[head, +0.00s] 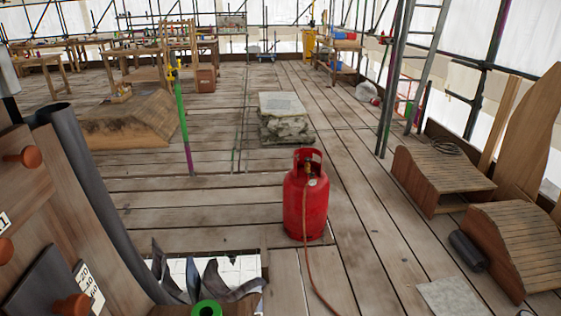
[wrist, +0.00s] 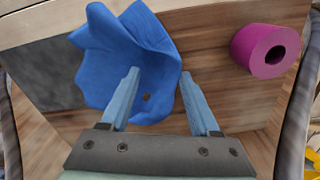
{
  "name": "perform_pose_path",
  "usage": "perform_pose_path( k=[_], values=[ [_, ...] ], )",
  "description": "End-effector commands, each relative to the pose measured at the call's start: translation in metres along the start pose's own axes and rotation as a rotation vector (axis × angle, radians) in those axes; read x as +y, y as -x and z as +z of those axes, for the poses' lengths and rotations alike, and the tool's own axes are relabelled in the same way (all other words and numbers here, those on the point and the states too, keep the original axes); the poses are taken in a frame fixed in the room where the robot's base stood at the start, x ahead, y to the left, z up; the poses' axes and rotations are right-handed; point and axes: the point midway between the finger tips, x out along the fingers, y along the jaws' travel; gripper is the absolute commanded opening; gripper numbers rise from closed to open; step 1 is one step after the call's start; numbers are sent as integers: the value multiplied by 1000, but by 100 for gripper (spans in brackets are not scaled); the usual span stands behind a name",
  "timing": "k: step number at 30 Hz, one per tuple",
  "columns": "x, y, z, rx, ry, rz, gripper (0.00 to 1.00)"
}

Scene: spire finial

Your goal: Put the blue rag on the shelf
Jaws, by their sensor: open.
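In the wrist view, the blue rag (wrist: 125,50) lies crumpled on a brown wooden surface (wrist: 205,40). My gripper (wrist: 160,75) is open, its two pale blue fingers spread and pointing at the rag. The left finger overlaps the rag, and the right finger is at its right edge. Nothing is clearly held between them, and I cannot tell whether they touch the cloth. The head view shows neither the rag nor my gripper. I cannot tell for sure which piece is the shelf.
A magenta roll (wrist: 266,50) lies right of the rag, with a dark grey patch (wrist: 45,80) to the left. In the head view, a red gas cylinder (head: 306,205) with a hose stands mid-floor. A floor opening is near a green roll (head: 207,308). Wooden pieces (head: 440,175) line the right.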

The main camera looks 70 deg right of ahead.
Motion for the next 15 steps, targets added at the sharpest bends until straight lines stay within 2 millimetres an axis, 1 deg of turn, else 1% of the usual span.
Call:
perform_pose_path(
  k=[1, 6, 9, 13, 15],
  values=[
    [-2, 7, 0, -1, 1, -1, 62],
    [-8, 25, 1, -1, 1, -1, 62],
    [-11, 30, 1, 0, 2, 0, 62],
    [-12, 32, 2, 0, 1, 0, 62],
    [-14, 39, 2, 0, 2, 0, 62]
  ],
)
